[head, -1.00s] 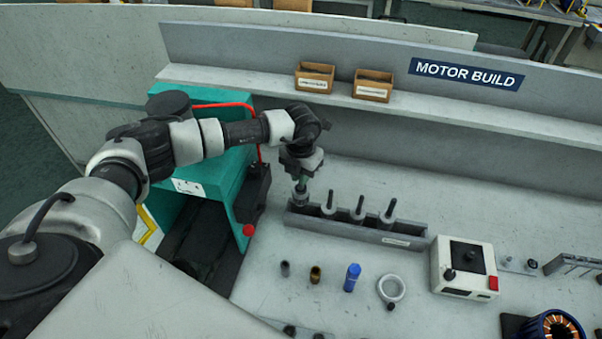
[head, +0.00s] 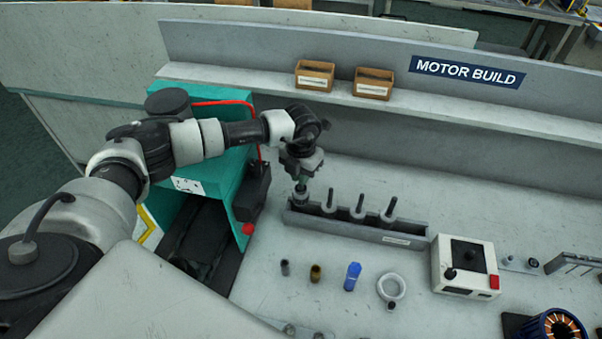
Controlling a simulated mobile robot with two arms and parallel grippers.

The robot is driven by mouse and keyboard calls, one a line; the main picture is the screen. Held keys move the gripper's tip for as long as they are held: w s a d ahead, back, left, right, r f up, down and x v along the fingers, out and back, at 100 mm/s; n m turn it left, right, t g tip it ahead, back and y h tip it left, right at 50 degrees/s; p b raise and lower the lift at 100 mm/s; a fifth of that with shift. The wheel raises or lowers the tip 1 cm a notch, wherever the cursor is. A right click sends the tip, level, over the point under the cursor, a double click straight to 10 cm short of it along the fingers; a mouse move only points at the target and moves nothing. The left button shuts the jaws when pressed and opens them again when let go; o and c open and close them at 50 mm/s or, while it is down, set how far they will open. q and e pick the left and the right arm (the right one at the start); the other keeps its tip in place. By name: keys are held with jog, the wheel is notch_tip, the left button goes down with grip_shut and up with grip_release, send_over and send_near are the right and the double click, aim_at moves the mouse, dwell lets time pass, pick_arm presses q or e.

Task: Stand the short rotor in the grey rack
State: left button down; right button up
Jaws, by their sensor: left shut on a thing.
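The grey rack (head: 345,231) is a long trough on the bench in the middle of the head view. Several rotors with upright shafts stand in it, among them one at the middle (head: 358,211) and one toward the right (head: 388,212). My left gripper (head: 301,184) points down over the rack's left end. It is shut on a rotor (head: 301,197), which is upright at the leftmost place. The gripper partly hides its top, and I cannot tell whether it rests on the rack floor. My right gripper is not in view.
In front of the rack stand a dark small cylinder (head: 285,267), a brass bushing (head: 315,273), a blue bottle (head: 352,276) and a white ring (head: 391,287). A control box (head: 465,266) is to the right. A teal machine (head: 222,180) stands left. A shelf with two boxes runs behind.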

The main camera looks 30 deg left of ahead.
aim_at(302, 190)
pick_arm(q)
jog(key=shift+f+b, duration=1.35)
jog(key=shift+f, duration=0.35)
jog(key=shift+s+d+f, duration=0.1)
jog(key=shift+s+f, duration=0.05)
jog(key=shift+f, duration=0.1)
jog(key=shift+s+d+f+b, duration=0.15)
jog(key=shift+f+b, duration=0.35)
jog(key=shift+b, duration=0.25)
dwell(0.9)
jog(key=c, duration=0.8)
grip_release()
jog(key=shift+s+f, duration=0.1)
jog(key=shift+c, duration=0.2)
jog(key=shift+w+r+p, duration=0.2)
jog(key=shift+r+p, duration=0.7)
jog(key=shift+r, duration=0.2)
notch_tip(302, 190, up, 4)
jog(key=p, duration=0.2)
jog(key=shift+r+p, duration=0.1)
jog(key=shift+p, duration=0.25)
jog(key=shift+w+a, duration=0.1)
jog(key=shift+a, duration=0.1)
